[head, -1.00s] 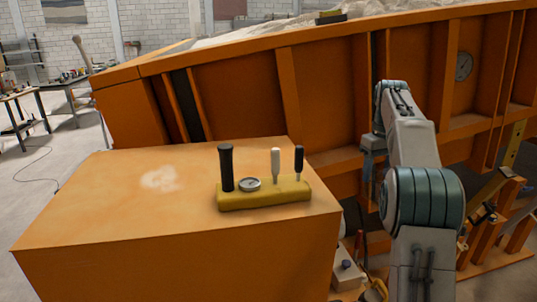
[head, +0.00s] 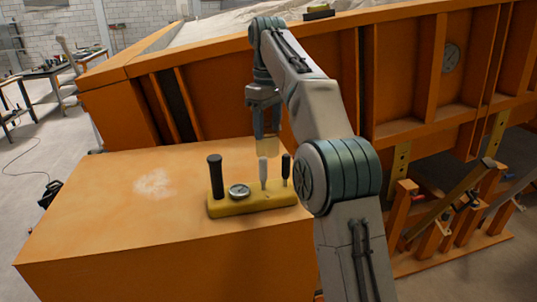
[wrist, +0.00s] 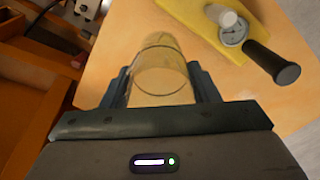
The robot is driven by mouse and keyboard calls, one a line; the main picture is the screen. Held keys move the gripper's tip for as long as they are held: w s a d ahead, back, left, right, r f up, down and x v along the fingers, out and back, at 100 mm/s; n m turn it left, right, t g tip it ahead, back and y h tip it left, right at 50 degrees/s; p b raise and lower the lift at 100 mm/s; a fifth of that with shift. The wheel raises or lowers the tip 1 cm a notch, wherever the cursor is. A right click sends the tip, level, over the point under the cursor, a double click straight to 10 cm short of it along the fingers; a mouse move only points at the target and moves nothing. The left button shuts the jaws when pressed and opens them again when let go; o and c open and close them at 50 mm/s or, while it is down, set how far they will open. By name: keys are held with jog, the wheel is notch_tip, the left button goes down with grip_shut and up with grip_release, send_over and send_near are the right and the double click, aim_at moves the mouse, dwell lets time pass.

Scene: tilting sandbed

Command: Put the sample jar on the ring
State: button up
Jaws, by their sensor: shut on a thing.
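The sample jar (wrist: 160,75) is clear and pale yellowish, held between the two fingers of my gripper (wrist: 160,90) in the wrist view. In the head view my gripper (head: 265,122) points down, with the jar (head: 266,147) below its fingers, above the back right part of the orange box top and behind the yellow lever block. The jar looks upright. A pale whitish patch (head: 155,183) lies on the box top to the left. I cannot tell whether it is the ring; no other ring shows clearly.
The yellow block (head: 252,202) carries a tall black handle (head: 215,176), a round gauge (head: 239,191), a white lever and a black lever. The left of the orange box top (head: 95,215) is clear. The tilted orange sandbed wall (head: 300,85) rises behind.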

aim_at(267, 153)
notch_tip(267, 153, down, 3)
jog(key=shift+s+a+f, duration=0.1)
jog(key=shift+a, duration=0.05)
jog(key=shift+f, duration=2.3)
jog(key=shift+f, duration=0.1)
jog(key=o, duration=0.7)
jog(key=shift+o, duration=1.4)
jog(key=shift+r, duration=3.9)
